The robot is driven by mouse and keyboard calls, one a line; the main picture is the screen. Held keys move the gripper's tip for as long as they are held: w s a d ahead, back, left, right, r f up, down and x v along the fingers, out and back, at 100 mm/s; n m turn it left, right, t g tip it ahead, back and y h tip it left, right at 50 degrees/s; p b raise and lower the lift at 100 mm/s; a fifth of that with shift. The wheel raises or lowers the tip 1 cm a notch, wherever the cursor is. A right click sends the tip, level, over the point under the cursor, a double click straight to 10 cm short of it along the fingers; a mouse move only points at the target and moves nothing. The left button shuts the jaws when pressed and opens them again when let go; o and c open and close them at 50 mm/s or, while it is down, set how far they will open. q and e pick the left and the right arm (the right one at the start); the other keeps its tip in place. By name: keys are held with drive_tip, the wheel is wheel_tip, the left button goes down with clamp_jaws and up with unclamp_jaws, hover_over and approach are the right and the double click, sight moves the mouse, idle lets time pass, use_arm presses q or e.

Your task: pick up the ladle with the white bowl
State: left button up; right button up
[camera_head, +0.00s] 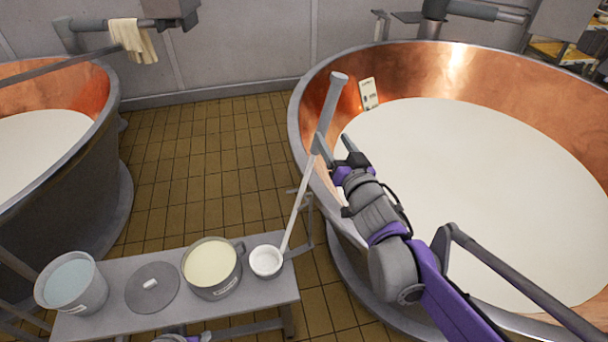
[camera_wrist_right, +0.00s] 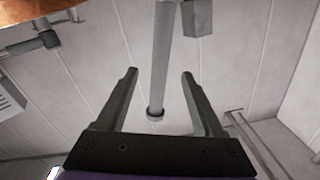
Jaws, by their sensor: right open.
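The ladle's small white bowl (camera_head: 266,262) rests at the right end of the bench. Its long pale handle (camera_head: 299,204) leans up and right toward the copper vat's rim. The handle's upper end meets a thick grey bar (camera_head: 332,103), and I cannot tell whether they are joined. My right gripper (camera_head: 342,151) is open, over the vat's near rim, just right of the handle's upper part. In the right wrist view its two fingers (camera_wrist_right: 158,92) are apart. A grey tube (camera_wrist_right: 160,62) shows beyond them, with no visible contact. My left gripper cannot be made out.
The bench (camera_head: 238,304) holds a pot of cream-coloured liquid (camera_head: 210,264), a grey lid (camera_head: 151,288) and a bucket (camera_head: 72,284). A large copper vat (camera_head: 322,85) of white liquid stands right, another (camera_head: 100,98) left. The tiled floor (camera_head: 210,160) between is clear.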

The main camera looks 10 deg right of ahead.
sight(325, 127)
drive_tip(key=w, duration=0.4)
drive_tip(key=shift+a, duration=0.35)
drive_tip(key=w, duration=0.6)
drive_tip(key=shift+a+f+p, duration=0.2)
drive_tip(key=shift+f+p, duration=0.05)
drive_tip(key=shift+p, duration=0.2)
clamp_jaws()
